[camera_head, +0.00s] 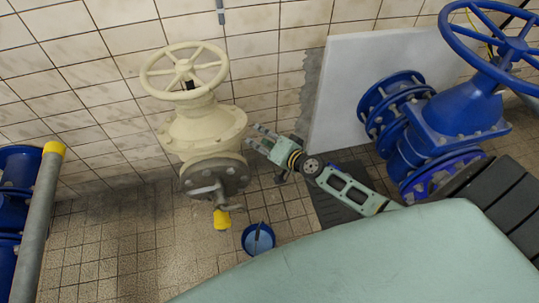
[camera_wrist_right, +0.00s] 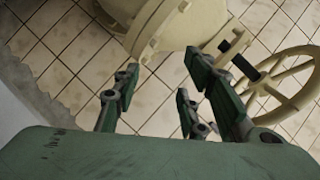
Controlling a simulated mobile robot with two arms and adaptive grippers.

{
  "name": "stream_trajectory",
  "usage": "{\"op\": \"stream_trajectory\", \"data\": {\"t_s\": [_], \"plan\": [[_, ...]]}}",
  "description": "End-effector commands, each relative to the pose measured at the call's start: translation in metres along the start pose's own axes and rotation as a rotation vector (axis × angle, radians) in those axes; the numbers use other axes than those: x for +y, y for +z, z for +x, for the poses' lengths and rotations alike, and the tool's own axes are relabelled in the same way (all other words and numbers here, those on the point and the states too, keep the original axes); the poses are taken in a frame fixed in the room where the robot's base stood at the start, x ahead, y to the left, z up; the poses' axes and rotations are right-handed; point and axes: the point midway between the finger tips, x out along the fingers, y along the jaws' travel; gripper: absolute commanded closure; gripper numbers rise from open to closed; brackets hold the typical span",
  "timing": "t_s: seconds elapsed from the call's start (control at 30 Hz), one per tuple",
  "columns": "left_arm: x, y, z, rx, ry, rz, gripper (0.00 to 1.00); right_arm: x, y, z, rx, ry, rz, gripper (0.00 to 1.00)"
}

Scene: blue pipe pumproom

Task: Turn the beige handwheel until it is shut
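The beige handwheel (camera_head: 184,69) tops a beige valve (camera_head: 202,130) against the tiled wall, left of the middle in the head view. In the right wrist view the handwheel (camera_wrist_right: 291,88) shows at the right, with the valve body (camera_wrist_right: 165,22) at the top. My right gripper (camera_head: 256,135) is to the right of the valve body and lower than the wheel. Its fingers are spread with nothing between them, and it appears apart from the wheel. In the right wrist view the gripper's open fingers (camera_wrist_right: 160,95) show too. My left gripper is not in view.
A large blue valve with a blue handwheel (camera_head: 510,47) stands at the right. A pale panel (camera_head: 365,85) leans on the wall behind it. A grey pipe with a yellow end (camera_head: 38,215) stands at the left. A blue bucket (camera_head: 247,241) sits on the tiled floor.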

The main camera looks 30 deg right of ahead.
Motion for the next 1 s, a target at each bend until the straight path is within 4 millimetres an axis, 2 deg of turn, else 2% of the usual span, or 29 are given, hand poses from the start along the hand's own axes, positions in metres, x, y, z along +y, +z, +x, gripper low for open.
{"op": "stream_trajectory", "data": {"t_s": [0.2,0.4,0.83,1.0], "plan": [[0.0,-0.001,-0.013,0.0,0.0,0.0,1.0,0.03,0.022,-0.011,-0.04,0.076,-0.085,0.61],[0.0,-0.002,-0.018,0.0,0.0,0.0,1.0,0.049,0.036,-0.018,-0.068,0.118,-0.136,0.61],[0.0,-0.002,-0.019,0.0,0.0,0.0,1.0,0.056,0.041,-0.02,-0.078,0.132,-0.154,0.62],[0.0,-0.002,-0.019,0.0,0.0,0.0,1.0,0.055,0.041,-0.02,-0.077,0.131,-0.154,0.77]]}}
